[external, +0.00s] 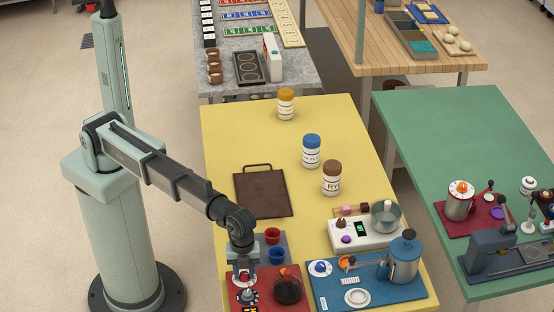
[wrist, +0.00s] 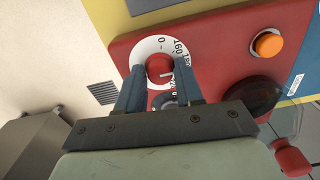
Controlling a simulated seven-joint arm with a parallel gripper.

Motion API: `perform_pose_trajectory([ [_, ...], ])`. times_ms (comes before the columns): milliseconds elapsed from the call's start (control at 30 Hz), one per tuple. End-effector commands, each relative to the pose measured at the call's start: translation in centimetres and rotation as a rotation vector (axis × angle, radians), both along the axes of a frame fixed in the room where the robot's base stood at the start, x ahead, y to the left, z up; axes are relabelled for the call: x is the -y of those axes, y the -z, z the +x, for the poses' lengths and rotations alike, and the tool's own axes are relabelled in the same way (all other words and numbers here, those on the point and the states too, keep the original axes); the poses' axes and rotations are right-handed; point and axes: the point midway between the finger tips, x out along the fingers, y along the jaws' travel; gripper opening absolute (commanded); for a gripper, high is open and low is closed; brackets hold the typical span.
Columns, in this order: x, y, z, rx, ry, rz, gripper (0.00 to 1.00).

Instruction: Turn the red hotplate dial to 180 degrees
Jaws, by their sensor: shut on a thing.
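The red hotplate dial (wrist: 159,66) sits on a white ring (wrist: 143,50) printed with numbers, among them 0, 160 and 180, in the wrist view. My gripper (wrist: 160,80) has one finger on each side of the dial and is shut on it. The dial's pointer is too small to read surely. In the external view my gripper (external: 245,279) is lowered onto the red hotplate panel (external: 262,299), and its fingers partly hide the dial. Part of the number ring is hidden by a finger in the wrist view.
A dark glass flask (external: 287,289) stands just right of my gripper. Red and blue cups (external: 277,255) stand behind it. An orange button (wrist: 268,44) shows in the wrist view.

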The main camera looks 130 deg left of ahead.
Motion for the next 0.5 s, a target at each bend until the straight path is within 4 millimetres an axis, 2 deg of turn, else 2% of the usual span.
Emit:
perform_pose_trajectory([
  [367, 0.00, -0.01, 0.01, 0.000, 0.002, 0.000, 0.06],
  [400, 0.00, -0.01, 0.01, 0.000, 0.002, 0.000, 0.40],
  [500, 0.00, -0.01, 0.00, 0.000, 0.002, 0.000, 0.50],
])
